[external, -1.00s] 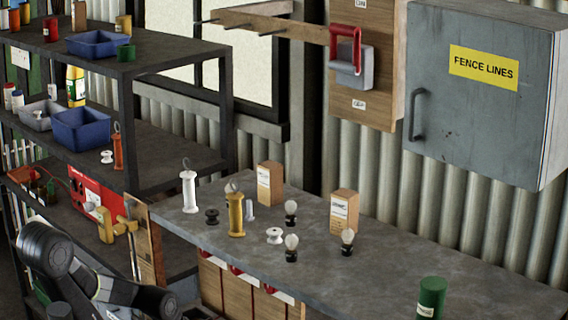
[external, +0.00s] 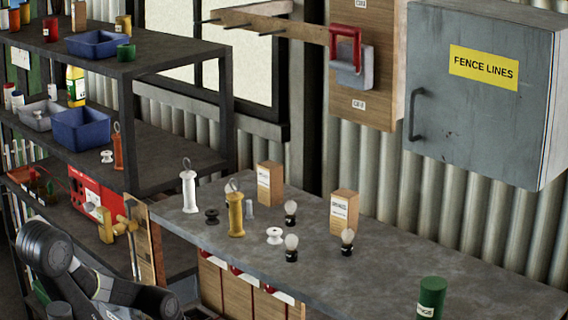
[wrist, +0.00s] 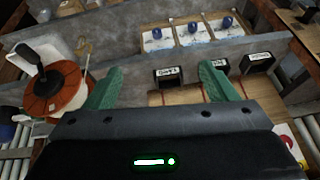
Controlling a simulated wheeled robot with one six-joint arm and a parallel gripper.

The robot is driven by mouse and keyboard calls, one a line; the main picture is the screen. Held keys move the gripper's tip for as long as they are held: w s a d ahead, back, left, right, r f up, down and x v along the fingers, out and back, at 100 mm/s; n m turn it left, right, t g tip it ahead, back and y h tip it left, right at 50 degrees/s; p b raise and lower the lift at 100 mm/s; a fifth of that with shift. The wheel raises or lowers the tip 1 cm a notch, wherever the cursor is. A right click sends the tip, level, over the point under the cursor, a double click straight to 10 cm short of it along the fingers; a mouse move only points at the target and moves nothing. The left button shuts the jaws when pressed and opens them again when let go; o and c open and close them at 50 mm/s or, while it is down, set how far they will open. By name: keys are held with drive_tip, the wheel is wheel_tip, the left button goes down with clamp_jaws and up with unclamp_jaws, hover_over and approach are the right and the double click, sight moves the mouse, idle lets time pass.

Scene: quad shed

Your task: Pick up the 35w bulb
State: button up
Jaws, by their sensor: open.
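Three small bulbs with pale glass and dark bases stand upright on the grey bench (external: 400,270) in the external view. One is the rear bulb (external: 291,212), one the front-left bulb (external: 291,247), and one the right bulb (external: 347,242). Their wattage markings are too small to read, so I cannot tell which is 35w. My gripper (wrist: 160,76) shows in the wrist view with its two green fingers wide apart and nothing between them. I make out no bulb in the wrist view. My gripper is out of the external view.
Two cartons, the left carton (external: 270,184) and the right carton (external: 344,209), stand near the bulbs. A yellow handle (external: 236,214), white handle (external: 188,190) and white spool insulator (external: 274,235) crowd the left. A green cylinder (external: 431,298) stands front right. The bench between is clear.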

drive_tip(key=c, duration=0.4)
wheel_tip(320, 180, up, 40)
drive_tip(key=w+d+r+m+g+h+p, duration=0.1)
drive_tip(key=w+d+r+m, duration=0.15)
drive_tip(key=w+d, duration=0.4)
drive_tip(key=w+d+r+m+g+h+p, duration=0.1)
drive_tip(key=w+d+r+m, duration=0.2)
drive_tip(key=d, duration=0.7)
drive_tip(key=m+g+h, duration=0.2)
drive_tip(key=m+g, duration=0.1)
drive_tip(key=m, duration=0.2)
approach(346, 231)
wheel_tip(346, 231, up, 5)
drive_tip(key=w, duration=0.2)
drive_tip(key=d+f, duration=0.1)
drive_tip(key=f, duration=0.3)
drive_tip(key=s+d+f, duration=0.1)
drive_tip(key=f, duration=0.3)
drive_tip(key=d+f, duration=0.2)
drive_tip(key=f, duration=0.1)
drive_tip(key=shift+s+f+p, duration=0.2)
drive_tip(key=shift+f+p, duration=0.1)
drive_tip(key=shift+f, duration=0.1)
drive_tip(key=shift+p+x, duration=0.6)
drive_tip(key=shift+x, duration=2.15)
